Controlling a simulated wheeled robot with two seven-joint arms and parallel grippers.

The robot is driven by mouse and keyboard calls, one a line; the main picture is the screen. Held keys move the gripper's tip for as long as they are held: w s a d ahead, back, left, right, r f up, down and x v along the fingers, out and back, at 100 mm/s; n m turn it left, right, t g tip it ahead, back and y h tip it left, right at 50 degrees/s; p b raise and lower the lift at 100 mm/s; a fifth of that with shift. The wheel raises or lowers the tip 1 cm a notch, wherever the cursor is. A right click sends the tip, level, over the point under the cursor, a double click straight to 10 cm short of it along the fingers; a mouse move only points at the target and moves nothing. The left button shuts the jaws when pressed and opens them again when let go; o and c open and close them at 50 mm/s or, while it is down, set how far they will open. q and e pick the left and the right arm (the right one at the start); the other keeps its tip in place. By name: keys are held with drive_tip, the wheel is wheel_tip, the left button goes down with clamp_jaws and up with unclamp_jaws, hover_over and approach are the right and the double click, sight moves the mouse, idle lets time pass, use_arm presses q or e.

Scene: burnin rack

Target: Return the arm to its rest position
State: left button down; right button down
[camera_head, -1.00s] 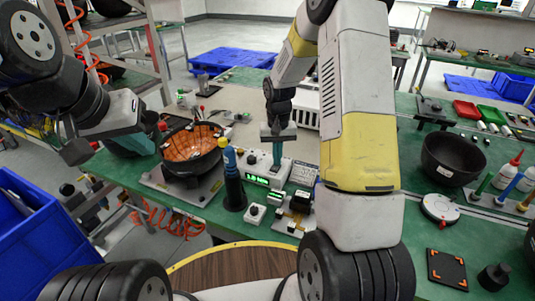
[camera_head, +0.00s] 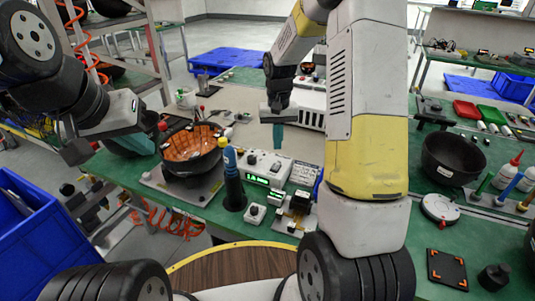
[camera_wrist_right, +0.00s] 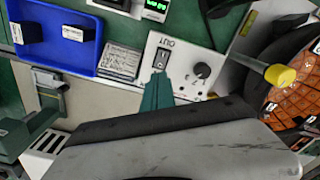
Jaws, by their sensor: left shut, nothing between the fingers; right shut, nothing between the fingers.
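My right gripper (camera_head: 278,137) is shut and empty. It hangs above the green bench, just behind the white power unit (camera_head: 264,165) with the lit green display. In the right wrist view its teal fingertips (camera_wrist_right: 157,92) are together in front of the unit's panel, below the rocker switch (camera_wrist_right: 162,58) and left of the black knob (camera_wrist_right: 203,71); I cannot tell the exact gap. My left gripper (camera_head: 135,145) is shut and empty at the left, beside the black round bowl with the orange inside (camera_head: 193,145). The bowl partly hides the space near it.
A blue-topped dark bottle (camera_head: 232,180) stands before the power unit. A black bowl (camera_head: 450,158), a white round device (camera_head: 440,207) and several bottles stand on the right. A blue bin (camera_head: 25,240) is at lower left.

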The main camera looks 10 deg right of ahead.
drive_tip(key=shift+r, duration=0.2)
drive_tip(key=s+r+t+y, duration=0.1)
drive_tip(key=s+r+t, duration=0.2)
drive_tip(key=s+r, duration=1)
drive_tip(key=s+a+r+t, duration=0.1)
drive_tip(key=s+r, duration=0.2)
drive_tip(key=s, duration=0.2)
drive_tip(key=s+a+r+n+t+y, duration=0.1)
drive_tip(key=s+r+t, duration=0.1)
drive_tip(key=s, duration=0.4)
drive_tip(key=shift+s+r, duration=0.15)
drive_tip(key=shift+r, duration=0.35)
